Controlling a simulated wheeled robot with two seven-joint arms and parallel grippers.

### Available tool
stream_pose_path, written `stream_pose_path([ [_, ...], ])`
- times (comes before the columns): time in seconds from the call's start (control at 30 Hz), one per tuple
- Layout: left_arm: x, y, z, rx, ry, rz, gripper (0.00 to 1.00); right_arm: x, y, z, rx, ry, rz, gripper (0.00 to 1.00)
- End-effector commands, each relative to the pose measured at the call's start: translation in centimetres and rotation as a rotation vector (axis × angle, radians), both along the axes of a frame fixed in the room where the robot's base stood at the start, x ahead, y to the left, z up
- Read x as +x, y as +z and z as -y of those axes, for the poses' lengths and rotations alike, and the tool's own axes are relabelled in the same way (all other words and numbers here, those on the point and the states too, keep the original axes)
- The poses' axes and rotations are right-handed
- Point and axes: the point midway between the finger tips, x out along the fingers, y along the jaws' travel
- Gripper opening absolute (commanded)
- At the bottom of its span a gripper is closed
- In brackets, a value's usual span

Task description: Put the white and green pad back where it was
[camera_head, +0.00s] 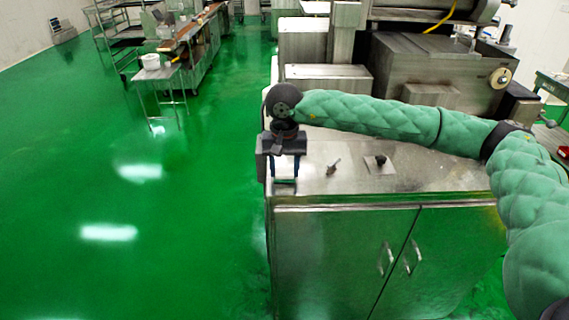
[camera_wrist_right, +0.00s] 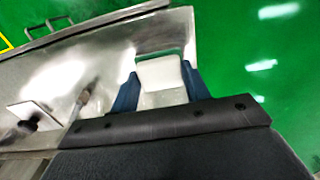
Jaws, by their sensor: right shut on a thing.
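The white and green pad (camera_wrist_right: 160,73) is between the two blue fingers of my right gripper (camera_wrist_right: 162,88) in the right wrist view. Its white face and a thin green edge show. In the head view my right gripper (camera_head: 285,178) points down at the left edge of the metal cabinet top (camera_head: 440,178), shut on the pad. There the pad is small and hard to make out. I cannot tell whether it touches the top. My left gripper is not in view.
Two small fittings, a metal lever (camera_head: 333,167) and a dark knob on a plate (camera_head: 380,163), stand on the cabinet top to the right. The metal machine (camera_head: 430,70) rises behind. Green floor (camera_head: 150,230) is open to the left.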

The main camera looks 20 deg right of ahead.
Motion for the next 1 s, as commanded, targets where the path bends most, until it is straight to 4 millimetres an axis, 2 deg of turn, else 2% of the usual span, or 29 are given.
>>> stream_pose_path([
  [0.6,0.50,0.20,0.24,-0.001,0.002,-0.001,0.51,0.00,-0.44,0.02,0.000,0.000,0.000,0.28],
  [0.63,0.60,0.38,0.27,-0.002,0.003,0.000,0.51,0.00,-0.38,0.02,0.000,0.000,0.000,0.50],
  [0.73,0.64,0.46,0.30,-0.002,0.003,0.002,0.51,0.00,-0.37,0.02,0.000,0.000,0.000,0.68],
  [1.0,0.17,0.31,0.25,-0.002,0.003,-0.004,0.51,0.00,-0.36,0.02,0.000,0.000,0.000,0.68],
])
